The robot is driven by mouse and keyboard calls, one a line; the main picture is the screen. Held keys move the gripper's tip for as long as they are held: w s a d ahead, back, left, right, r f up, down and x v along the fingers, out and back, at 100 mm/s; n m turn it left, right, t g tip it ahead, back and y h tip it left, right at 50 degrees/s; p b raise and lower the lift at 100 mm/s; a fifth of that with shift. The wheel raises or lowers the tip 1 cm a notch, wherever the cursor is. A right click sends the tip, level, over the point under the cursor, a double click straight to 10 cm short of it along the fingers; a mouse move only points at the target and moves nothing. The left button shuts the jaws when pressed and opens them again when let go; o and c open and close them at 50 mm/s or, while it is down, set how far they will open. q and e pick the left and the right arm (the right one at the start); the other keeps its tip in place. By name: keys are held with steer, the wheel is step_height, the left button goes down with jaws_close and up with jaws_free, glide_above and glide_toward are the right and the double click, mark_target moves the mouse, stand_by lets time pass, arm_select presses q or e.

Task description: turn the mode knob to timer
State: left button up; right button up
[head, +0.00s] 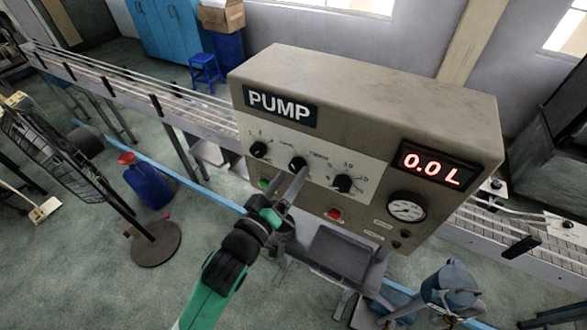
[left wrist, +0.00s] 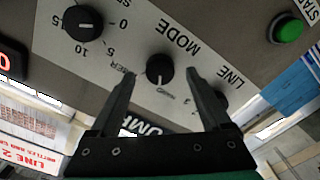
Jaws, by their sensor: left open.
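The mode knob (head: 298,163) is the black middle knob on the pump box's pale panel. In the left wrist view, the knob (left wrist: 159,72) sits below the upside-down word MODE, and its pale mark points downward in the picture. A partly readable label ending in "MER" is to its left. My left gripper (head: 289,175) is open in front of the panel. In the left wrist view, its two fingers (left wrist: 161,76) stand on either side of the knob with visible gaps; I cannot tell how deep they reach. My right gripper is not in view.
A line knob (head: 258,149) and a numbered knob (head: 342,183) flank the mode knob. A green button (left wrist: 288,30), a red button (head: 335,214) and a gauge (head: 407,207) are close by. The display (head: 437,166) reads 0.0 L. A conveyor (head: 130,80) runs behind the pump box.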

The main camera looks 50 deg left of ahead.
arm_select(q)
steer(key=shift+x, duration=1.1)
jaws_close()
